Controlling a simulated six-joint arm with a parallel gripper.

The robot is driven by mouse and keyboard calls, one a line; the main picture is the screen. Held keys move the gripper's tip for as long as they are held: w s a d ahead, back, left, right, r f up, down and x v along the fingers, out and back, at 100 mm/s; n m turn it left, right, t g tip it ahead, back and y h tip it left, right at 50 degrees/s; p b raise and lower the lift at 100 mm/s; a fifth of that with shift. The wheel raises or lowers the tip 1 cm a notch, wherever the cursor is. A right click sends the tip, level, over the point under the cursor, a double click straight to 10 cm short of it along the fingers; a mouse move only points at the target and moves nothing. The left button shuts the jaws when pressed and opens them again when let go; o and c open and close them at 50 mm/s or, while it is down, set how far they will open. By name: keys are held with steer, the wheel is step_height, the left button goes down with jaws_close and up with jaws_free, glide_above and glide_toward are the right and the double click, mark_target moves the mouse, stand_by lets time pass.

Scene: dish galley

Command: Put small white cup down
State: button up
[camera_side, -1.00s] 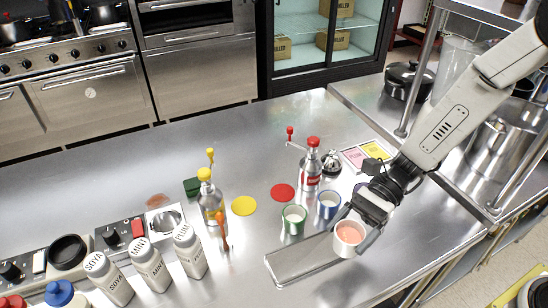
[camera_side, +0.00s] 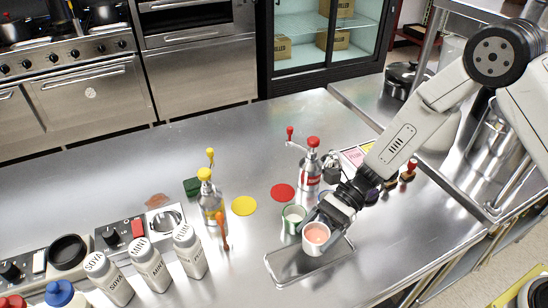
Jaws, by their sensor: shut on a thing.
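The small white cup (camera_side: 314,246) holds something pink. It is over or on the flat metal tray (camera_side: 285,270); I cannot tell whether it touches the tray. My gripper (camera_side: 326,224) is shut on the cup from its upper right side. A green-sided cup (camera_side: 292,222) with pale contents stands just behind and left of the white cup. A blue cup (camera_side: 324,195) is mostly hidden behind my gripper.
A red-capped bottle with a crank (camera_side: 310,163) and a yellow-capped bottle (camera_side: 209,198) stand behind. Red (camera_side: 283,192) and yellow (camera_side: 244,206) discs lie on the counter. The counter in front of the tray is clear.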

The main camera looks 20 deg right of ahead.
mark_target(322, 233)
steer(key=shift+f, duration=0.1)
steer(key=shift+w+a+f, duration=0.15)
steer(key=shift+w, duration=0.05)
steer(key=shift+f, duration=1.6)
steer(key=shift+f, duration=0.1)
steer(key=o, duration=1.3)
steer(key=shift+r, duration=0.2)
steer(key=v, duration=1.2)
steer(key=shift+f, duration=0.1)
